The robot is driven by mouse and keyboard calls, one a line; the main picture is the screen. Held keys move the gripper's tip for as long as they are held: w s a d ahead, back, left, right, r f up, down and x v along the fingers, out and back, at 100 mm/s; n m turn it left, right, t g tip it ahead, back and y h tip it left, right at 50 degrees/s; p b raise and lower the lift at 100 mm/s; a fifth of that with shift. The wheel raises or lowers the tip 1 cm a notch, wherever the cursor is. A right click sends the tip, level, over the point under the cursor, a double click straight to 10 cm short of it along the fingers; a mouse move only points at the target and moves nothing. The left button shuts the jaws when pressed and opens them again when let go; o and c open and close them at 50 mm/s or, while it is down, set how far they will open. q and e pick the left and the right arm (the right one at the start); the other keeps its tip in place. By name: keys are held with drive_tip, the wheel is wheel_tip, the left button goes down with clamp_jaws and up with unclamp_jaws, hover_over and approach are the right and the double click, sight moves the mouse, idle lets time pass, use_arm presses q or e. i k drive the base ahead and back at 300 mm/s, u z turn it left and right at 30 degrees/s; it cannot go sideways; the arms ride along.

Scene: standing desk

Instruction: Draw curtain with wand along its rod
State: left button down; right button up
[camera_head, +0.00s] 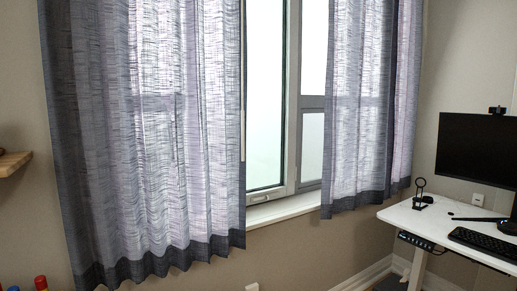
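A translucent grey-purple curtain has a wide left panel (160,110) and a narrower right panel (355,110), both with a darker hem. Between them is a gap showing the window. A thin upright line, likely the wand (242,110), hangs along the inner edge of the left panel. The rod is above the top of the view and cannot be seen. Neither of my grippers is in view.
A window (266,100) with a white sill (285,207) lies behind the gap. A white desk (430,221) with a monitor (478,152) and keyboard (485,243) stands at right. A wooden shelf (12,163) juts in at left. Colourful objects (41,284) show at bottom left.

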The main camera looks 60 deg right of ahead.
sight(228, 188)
drive_tip(key=u, duration=0.05)
drive_tip(key=k, duration=0.85)
drive_tip(key=z, duration=1.25)
drive_tip(key=i, duration=1.8)
drive_tip(key=u, duration=0.85)
